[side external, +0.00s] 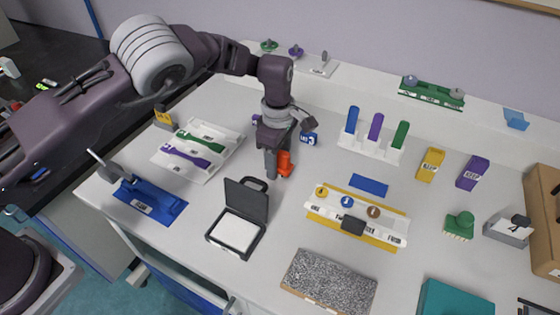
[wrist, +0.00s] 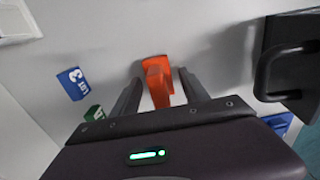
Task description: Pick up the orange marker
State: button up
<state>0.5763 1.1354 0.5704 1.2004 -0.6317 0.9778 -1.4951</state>
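The orange marker (side external: 284,163) stands on the white table near the middle of the side view. In the wrist view the orange marker (wrist: 157,80) lies between my two fingers. My gripper (side external: 278,166) points down at it, with its fingers low around the marker. In the wrist view my gripper (wrist: 157,84) is open, with a gap visible between the marker and the fingers. The marker's lower part is partly hidden by the gripper body in the wrist view.
A black open case (side external: 262,215) with a white pad stands close in front of my gripper. A blue numbered block (side external: 309,139) is just behind it. A white tray (side external: 224,152) with green and purple tools lies left. A white rack (side external: 372,146) stands right.

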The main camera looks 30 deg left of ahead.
grip_shut()
jog(key=shift+r, duration=0.1)
notch_tip(320, 180, up, 10)
jog(key=c, duration=0.6)
grip_release()
jog(key=shift+c, duration=1.3)
jog(key=shift+r, duration=5.95)
